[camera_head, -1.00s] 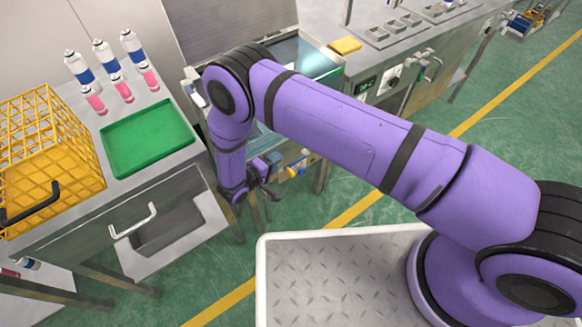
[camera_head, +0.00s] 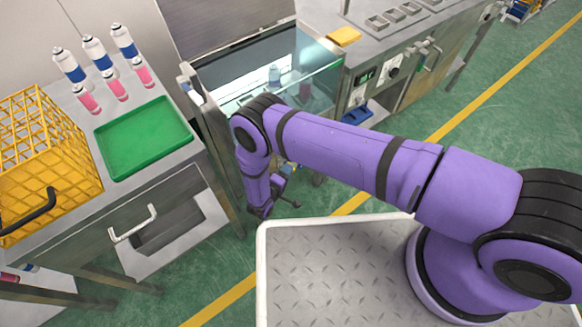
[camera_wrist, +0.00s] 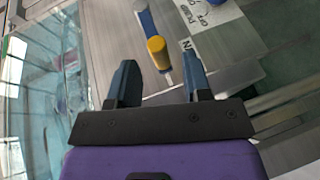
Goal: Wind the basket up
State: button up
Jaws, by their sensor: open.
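A crank with a yellow knob (camera_wrist: 157,52) on a blue arm (camera_wrist: 145,20) shows in the wrist view. My gripper (camera_wrist: 160,62) is open, its dark fingers on either side of the knob in the picture. I cannot tell whether the knob is between the fingers or beyond them. In the head view my gripper (camera_head: 283,194) hangs low in front of the glass-walled tank (camera_head: 325,82). A can (camera_head: 275,75) stands inside the lit tank. The basket inside cannot be made out clearly, as my arm covers part of the tank.
A yellow block (camera_head: 343,36) lies on the right counter. Green floor is open at the right.

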jog(key=shift+x, duration=1.95)
jog(key=shift+c, duration=0.2)
grip_shut()
